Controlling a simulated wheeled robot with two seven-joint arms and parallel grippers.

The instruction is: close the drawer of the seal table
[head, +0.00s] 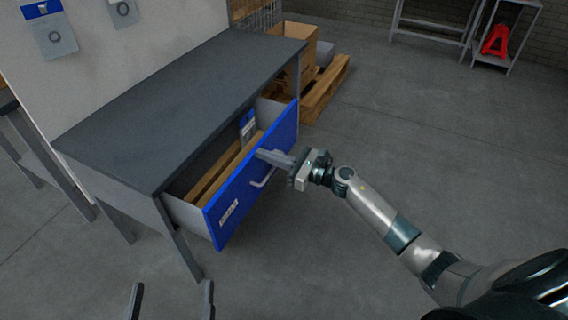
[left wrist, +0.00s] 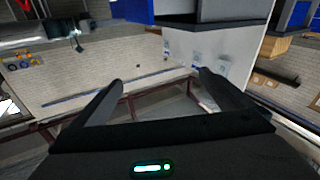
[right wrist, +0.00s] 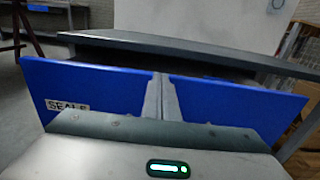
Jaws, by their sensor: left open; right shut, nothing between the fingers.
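The grey seal table (head: 180,100) stands at the left in the head view. Its drawer (head: 228,205) has a blue front and is pulled out, with wooden dividers and a small blue-and-white packet (head: 247,127) inside. A pale handle (head: 264,178) is on the front. My right gripper (head: 264,154) is shut and empty at the upper part of the drawer front, by the handle; whether it touches I cannot tell. The right wrist view shows its fingers (right wrist: 162,97) against the blue front, beside a label reading "SEALS" (right wrist: 67,105). My left gripper (head: 172,298) is open and empty at the bottom edge, over the floor.
A wooden pallet (head: 325,88) with a cardboard box (head: 296,40) stands behind the table's right end. A grey rack (head: 505,30) holding a red object (head: 495,40) is at the back right. The floor (head: 450,130) right of the drawer is clear.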

